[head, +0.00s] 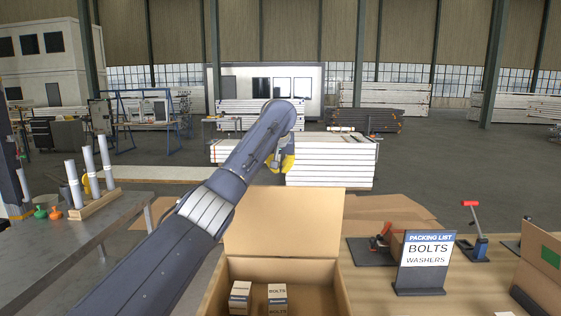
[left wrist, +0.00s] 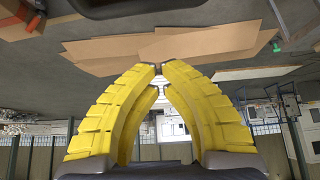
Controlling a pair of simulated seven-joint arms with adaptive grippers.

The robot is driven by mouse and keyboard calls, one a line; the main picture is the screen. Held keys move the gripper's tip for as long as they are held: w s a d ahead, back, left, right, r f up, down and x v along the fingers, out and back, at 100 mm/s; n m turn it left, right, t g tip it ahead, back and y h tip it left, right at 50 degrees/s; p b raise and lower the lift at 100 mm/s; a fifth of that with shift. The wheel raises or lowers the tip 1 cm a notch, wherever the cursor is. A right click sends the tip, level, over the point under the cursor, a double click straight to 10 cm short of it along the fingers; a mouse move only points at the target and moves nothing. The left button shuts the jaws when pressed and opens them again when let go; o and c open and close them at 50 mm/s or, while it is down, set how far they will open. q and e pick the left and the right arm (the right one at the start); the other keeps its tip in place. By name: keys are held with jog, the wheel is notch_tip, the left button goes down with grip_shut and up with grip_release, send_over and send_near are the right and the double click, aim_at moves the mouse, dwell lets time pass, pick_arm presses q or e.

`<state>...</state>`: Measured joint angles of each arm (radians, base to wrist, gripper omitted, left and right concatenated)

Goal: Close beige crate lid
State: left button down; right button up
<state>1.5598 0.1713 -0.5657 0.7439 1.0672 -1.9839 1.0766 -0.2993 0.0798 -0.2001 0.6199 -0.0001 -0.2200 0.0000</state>
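The beige crate (head: 342,294) stands on the work table at the bottom centre of the head view. Its lid (head: 283,222) is open and stands up at the back. Inside are small boxes labelled bolts (head: 277,293). My left arm reaches over from the lower left. My left gripper, with yellow fingers (head: 288,163), is just above and apparently beyond the lid's top edge, partly hidden by my arm. In the left wrist view its fingertips (left wrist: 160,70) meet or nearly meet, with nothing seen between them. My right gripper is not in view.
A packing list sign (head: 424,262) stands right of the crate. A red-handled tool (head: 475,235) stands farther right, near another open box (head: 541,275). Flat cardboard (head: 385,208) lies behind the crate. A grey bench (head: 85,235) with white tubes is at left.

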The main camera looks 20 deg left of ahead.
pick_arm(q)
jog(key=shift+s+d+f, duration=0.1)
jog(key=shift+s+f, duration=0.2)
jog(key=shift+f, duration=0.35)
jog(key=shift+s+d+f, duration=0.1)
jog(key=shift+s+f, duration=0.25)
jog(key=shift+f, duration=0.25)
jog(key=shift+s+f, duration=0.3)
jog(key=shift+f, duration=0.35)
jog(key=shift+d, duration=0.15)
